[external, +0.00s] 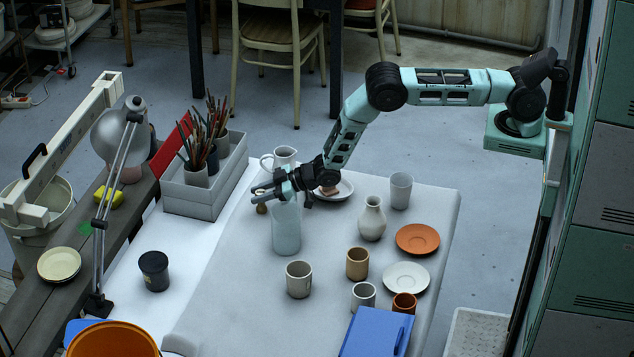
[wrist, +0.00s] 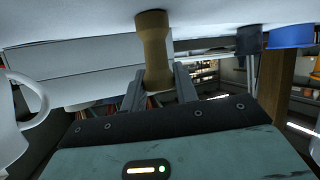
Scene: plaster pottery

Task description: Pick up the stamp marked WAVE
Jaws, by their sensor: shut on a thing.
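A tan, waisted stamp (wrist: 153,50) stands between my fingers in the wrist view. Its marking does not show, so I cannot read whether it says WAVE. In the external view the stamp (external: 261,208) is a small tan piece just under my fingertips, left of the pale glass bottle. My gripper (external: 260,190) reaches in low over the table from the right; in the wrist view my gripper (wrist: 158,88) is shut on the stamp's narrower part. The stamp's far end is at or very close to the white tabletop; I cannot tell if it touches.
The glass bottle (external: 286,232) stands close in front of my gripper, and a white mug (external: 284,157) close behind. A grey brush box (external: 205,185) is to the left. Cups, a vase (external: 372,220) and saucers stand to the right. The front-left tabletop is mostly clear.

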